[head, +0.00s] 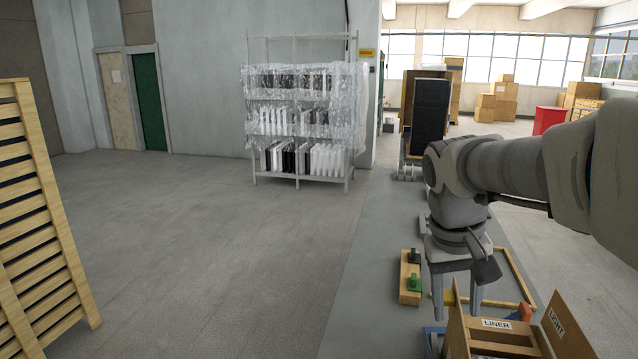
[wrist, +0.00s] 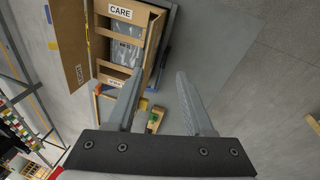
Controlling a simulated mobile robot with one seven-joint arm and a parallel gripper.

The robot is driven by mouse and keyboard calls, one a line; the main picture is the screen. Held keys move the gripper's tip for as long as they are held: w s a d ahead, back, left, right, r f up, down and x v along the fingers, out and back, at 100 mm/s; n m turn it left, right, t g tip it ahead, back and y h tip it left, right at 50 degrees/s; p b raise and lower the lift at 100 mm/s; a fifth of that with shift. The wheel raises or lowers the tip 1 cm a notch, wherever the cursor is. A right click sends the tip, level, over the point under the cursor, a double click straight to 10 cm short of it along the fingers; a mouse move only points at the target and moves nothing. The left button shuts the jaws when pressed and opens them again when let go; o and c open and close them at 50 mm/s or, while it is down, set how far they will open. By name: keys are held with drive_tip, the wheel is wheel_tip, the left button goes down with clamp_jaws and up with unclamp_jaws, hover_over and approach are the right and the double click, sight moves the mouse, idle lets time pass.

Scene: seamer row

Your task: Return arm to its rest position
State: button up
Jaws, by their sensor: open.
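My gripper (head: 457,300) hangs from my grey arm on the right of the head view, fingers pointing down. In the wrist view its two fingers (wrist: 158,78) are spread apart with nothing between them. A cardboard box (head: 497,346) with open flaps, labelled LINER and LIGHT, stands at the lower edge of the head view, close to the gripper. The box (wrist: 120,12) shows at the top of the wrist view with a CARE label and something grey inside. The gripper appears above and apart from it.
A wooden block (head: 404,297) with black and green pieces lies left of the gripper on a grey surface. A slatted wooden panel (head: 35,220) stands at far left. A plastic-wrapped rack (head: 300,110) stands at the back. The floor (head: 200,230) between is clear.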

drive_tip(key=s+a+n+t+y+p, duration=0.1)
drive_tip(key=s+a+t, duration=0.3)
drive_tip(key=s, duration=0.8)
drive_tip(key=shift+s+a+r+t+y+p, duration=0.35)
drive_tip(key=shift+a+y, duration=0.35)
drive_tip(key=shift+a, duration=0.55)
drive_tip(key=shift+d+f, duration=0.1)
